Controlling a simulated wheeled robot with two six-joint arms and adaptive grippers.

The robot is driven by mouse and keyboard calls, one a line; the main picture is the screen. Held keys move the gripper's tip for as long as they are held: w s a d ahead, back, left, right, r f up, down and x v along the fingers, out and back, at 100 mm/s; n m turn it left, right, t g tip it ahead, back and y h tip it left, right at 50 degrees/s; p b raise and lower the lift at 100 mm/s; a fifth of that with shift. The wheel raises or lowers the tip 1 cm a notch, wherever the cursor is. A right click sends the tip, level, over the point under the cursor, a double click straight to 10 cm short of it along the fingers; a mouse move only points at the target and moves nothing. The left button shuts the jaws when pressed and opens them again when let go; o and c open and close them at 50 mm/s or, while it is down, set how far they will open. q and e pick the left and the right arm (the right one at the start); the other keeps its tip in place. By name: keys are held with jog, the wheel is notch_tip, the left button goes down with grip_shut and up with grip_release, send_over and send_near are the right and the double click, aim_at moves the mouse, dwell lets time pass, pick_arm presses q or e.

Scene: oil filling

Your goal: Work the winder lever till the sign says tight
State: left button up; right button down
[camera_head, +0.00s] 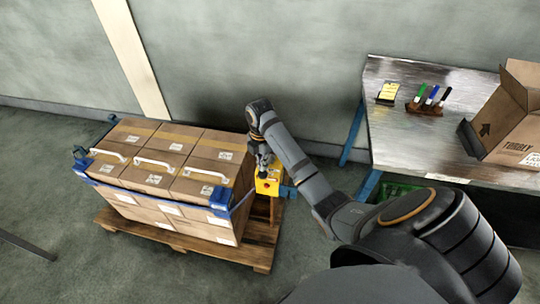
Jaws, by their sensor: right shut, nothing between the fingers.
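A yellow winder box (268,184) sits at the right end of the stack of cartons. A blue strap (239,203) runs around the stack toward it. My right gripper (264,165) is shut and empty, pointing down at the top of the winder. Whether it touches the lever cannot be told, as the gripper and wrist hide that part. A small red spot shows on the winder's face. No sign text is readable there. My left gripper is not in view.
The cartons (172,146) with white handles stand on a wooden pallet (190,245). At right, a metal table (400,135) holds a yellow note pad (388,91), a marker rack (425,108) and an open cardboard box (515,125). A green crate (392,190) sits below.

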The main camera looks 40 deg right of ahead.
notch_tip(320, 180, down, 9)
jog(key=s+a+b, duration=0.1)
jog(key=b, duration=0.1)
jog(key=r+p, duration=0.8)
jog(key=p, duration=0.1)
jog(key=w+d+r+p, duration=0.1)
jog(key=r+p, duration=0.4)
jog(key=shift+d+r, duration=0.1)
dwell(0.6)
